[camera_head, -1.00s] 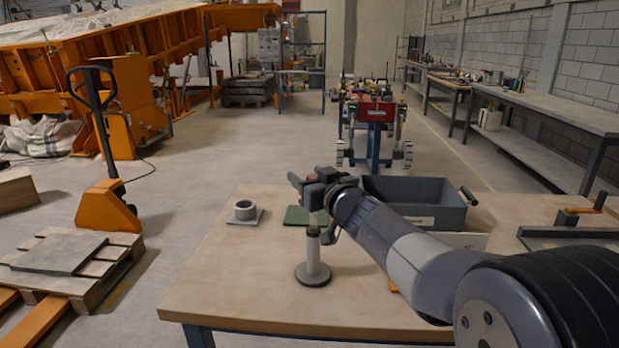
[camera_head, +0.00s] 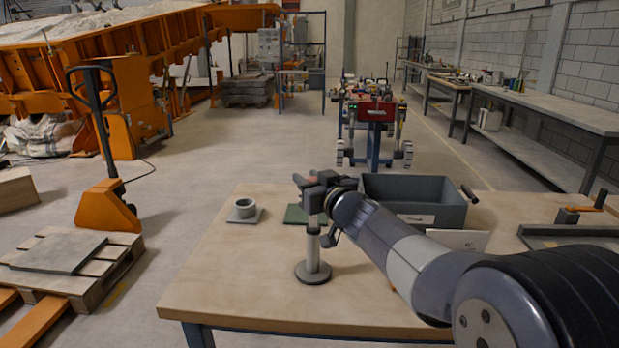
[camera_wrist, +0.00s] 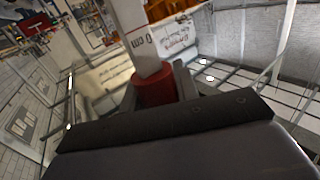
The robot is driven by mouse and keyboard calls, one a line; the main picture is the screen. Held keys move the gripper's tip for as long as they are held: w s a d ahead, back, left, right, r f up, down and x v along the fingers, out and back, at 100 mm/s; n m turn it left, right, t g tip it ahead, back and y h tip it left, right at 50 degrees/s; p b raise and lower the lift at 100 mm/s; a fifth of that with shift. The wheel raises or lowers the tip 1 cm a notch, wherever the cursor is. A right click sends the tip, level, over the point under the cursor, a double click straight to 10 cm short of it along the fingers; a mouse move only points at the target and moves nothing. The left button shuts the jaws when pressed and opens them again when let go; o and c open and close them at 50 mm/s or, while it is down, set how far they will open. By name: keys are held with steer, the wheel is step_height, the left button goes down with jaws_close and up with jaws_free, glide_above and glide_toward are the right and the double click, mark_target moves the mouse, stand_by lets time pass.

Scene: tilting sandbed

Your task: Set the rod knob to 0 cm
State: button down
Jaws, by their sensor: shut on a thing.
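The rod stand has a round grey foot (camera_head: 313,272) and an upright pale post (camera_head: 313,248) on the near part of the wooden table. My gripper (camera_head: 312,186) is at the top of the post. In the wrist view a red knob (camera_wrist: 154,90) sits between the fingers, and my gripper (camera_wrist: 157,92) is shut on it. A white rod (camera_wrist: 131,22) passes out of the knob and carries a printed "0 cm" mark close to the knob. The exact reading at the knob edge is hard to tell. The head view hides the knob behind the gripper.
A grey bin (camera_head: 415,198) stands behind my arm on the table (camera_head: 235,290). A grey ring on a plate (camera_head: 245,210) and a green pad (camera_head: 297,214) lie behind the stand. A pale sign card (camera_head: 460,240) is at right. The table left of the stand is clear.

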step_height(320, 180, down, 6)
steer(key=b, duration=0.2)
steer(key=shift+f, duration=0.2)
steer(key=c, duration=1.3)
jaws_free()
steer(key=shift+w, duration=0.1)
steer(key=shift+o, duration=1.2)
steer(key=shift+r, duration=0.15)
steer(key=p+v, duration=0.1)
steer(key=v, duration=1)
steer(key=shift+a, duration=0.15)
